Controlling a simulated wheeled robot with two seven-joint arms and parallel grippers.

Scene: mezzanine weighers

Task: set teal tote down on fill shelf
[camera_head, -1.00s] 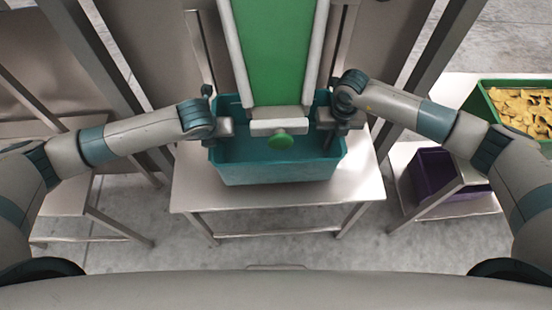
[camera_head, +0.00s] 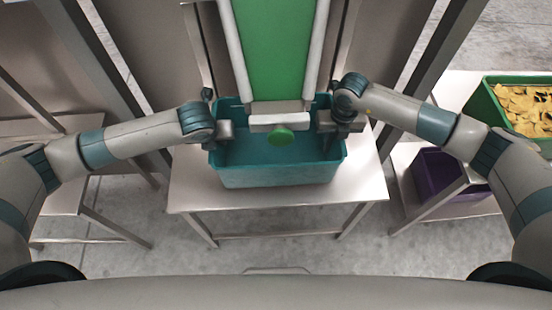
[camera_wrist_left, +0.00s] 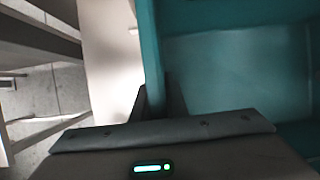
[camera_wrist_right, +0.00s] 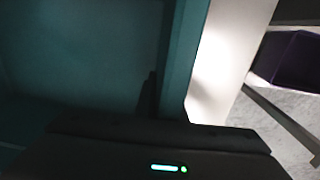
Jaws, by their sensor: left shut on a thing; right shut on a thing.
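The teal tote (camera_head: 275,176) is at the middle of the head view, upright and empty as far as I see, over the steel fill shelf (camera_head: 190,192). I cannot tell whether its base touches the shelf. My left gripper (camera_head: 222,134) is shut on its left wall, which also shows in the left wrist view (camera_wrist_left: 152,60). My right gripper (camera_head: 336,130) is shut on its right wall, seen in the right wrist view (camera_wrist_right: 186,55). The fingertips are largely hidden in the head view.
At right, a green crate (camera_head: 486,108) holds yellow chips, above a purple tote (camera_head: 432,176). Steel posts flank the shelf.

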